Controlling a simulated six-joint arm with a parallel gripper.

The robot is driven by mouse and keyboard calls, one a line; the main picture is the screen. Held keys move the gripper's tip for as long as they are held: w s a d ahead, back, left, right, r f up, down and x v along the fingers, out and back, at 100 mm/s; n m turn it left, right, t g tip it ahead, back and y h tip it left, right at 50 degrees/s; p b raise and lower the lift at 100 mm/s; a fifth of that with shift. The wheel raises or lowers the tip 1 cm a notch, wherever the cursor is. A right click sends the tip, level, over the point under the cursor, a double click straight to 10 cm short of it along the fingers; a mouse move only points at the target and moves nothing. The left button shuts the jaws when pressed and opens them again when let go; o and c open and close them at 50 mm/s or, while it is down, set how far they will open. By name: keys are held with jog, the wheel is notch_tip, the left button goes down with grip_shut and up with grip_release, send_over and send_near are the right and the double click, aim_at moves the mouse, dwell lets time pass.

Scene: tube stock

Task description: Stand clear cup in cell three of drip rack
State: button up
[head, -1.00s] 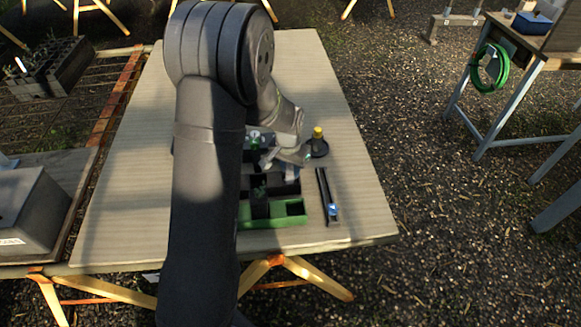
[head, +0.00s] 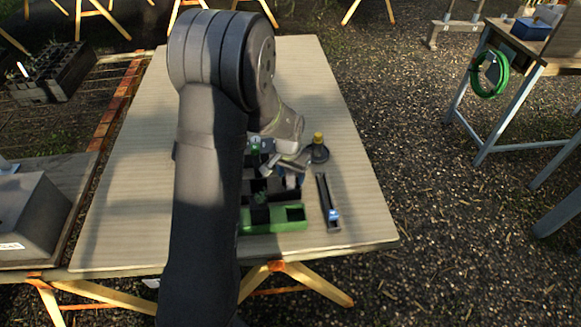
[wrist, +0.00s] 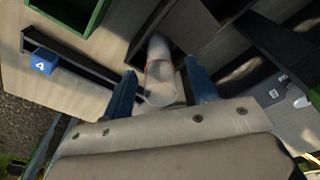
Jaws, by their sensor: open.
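The clear cup (wrist: 160,78) shows in the wrist view as a see-through tube with a thin reddish line around it. It lies between the two blue fingers of my gripper (wrist: 160,84), which are open, with a gap on each side. The cup's far end reaches in among the dark walls of the drip rack (wrist: 181,22); I cannot tell which cell it is in. In the head view my gripper (head: 288,168) is low over the dark rack, and the cup cannot be made out there.
A green tray (head: 275,226) stands at the rack's near end. A narrow dark rail with a blue block (head: 333,214) marked 4 in the wrist view lies to the right. A yellow-topped item on a dark round base (head: 318,150) stands behind it. The table's left side is clear.

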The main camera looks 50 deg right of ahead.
notch_tip(320, 180, up, 17)
jog(key=a, duration=0.1)
jog(key=shift+s+a, duration=0.15)
jog(key=shift+a, duration=0.1)
jog(key=shift+r, duration=0.1)
dwell(0.5)
jog(key=f, duration=0.5)
jog(key=d+f, duration=0.1)
jog(key=f, duration=1.1)
jog(key=shift+d+f, duration=0.2)
jog(key=shift+d, duration=0.05)
jog(key=shift+r, duration=0.15)
notch_tip(320, 180, up, 18)
jog(key=a+f, duration=0.1)
jog(key=a, duration=0.1)
jog(key=f, duration=0.5)
jog(key=d+f, duration=0.1)
jog(key=f, duration=0.5)
jog(key=d+f, duration=0.1)
jog(key=f, duration=0.4)
jog(key=shift+f, duration=0.35)
jog(key=shift+w+d+r, duration=0.1)
jog(key=shift+w, duration=0.1)
notch_tip(320, 180, up, 7)
jog(key=shift+f, duration=0.1)
